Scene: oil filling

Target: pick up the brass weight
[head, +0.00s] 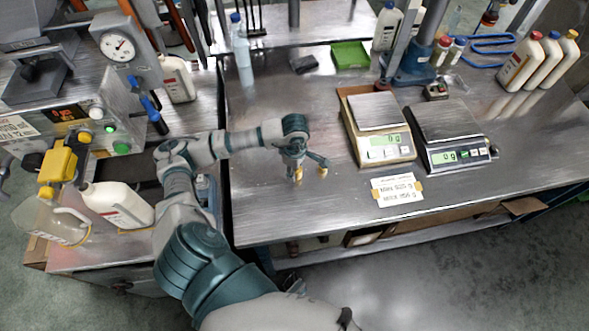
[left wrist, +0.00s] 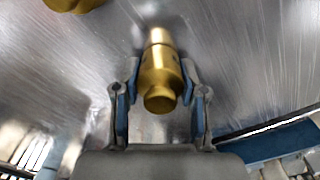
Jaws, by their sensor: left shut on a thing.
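The brass weight (left wrist: 160,75) is a shiny gold cylinder with a narrower neck and knob. In the left wrist view it sits between the two blue-padded fingers of my left gripper (left wrist: 160,110), which is shut on it. A second brass piece (left wrist: 75,4) shows only partly at the top left edge there. In the head view my left gripper (head: 305,163) is over the left part of the steel bench (head: 270,215). Two small brass pieces show by its fingertips, and I cannot tell which one is held. My right gripper is not in view.
Two scales, one cream (head: 372,151) and one black (head: 461,156), stand right of the gripper and read 0 g. A taped paper label (head: 397,190) lies before them. Bottles (head: 540,62) stand at the back right. A gauge machine (head: 115,85) is at left.

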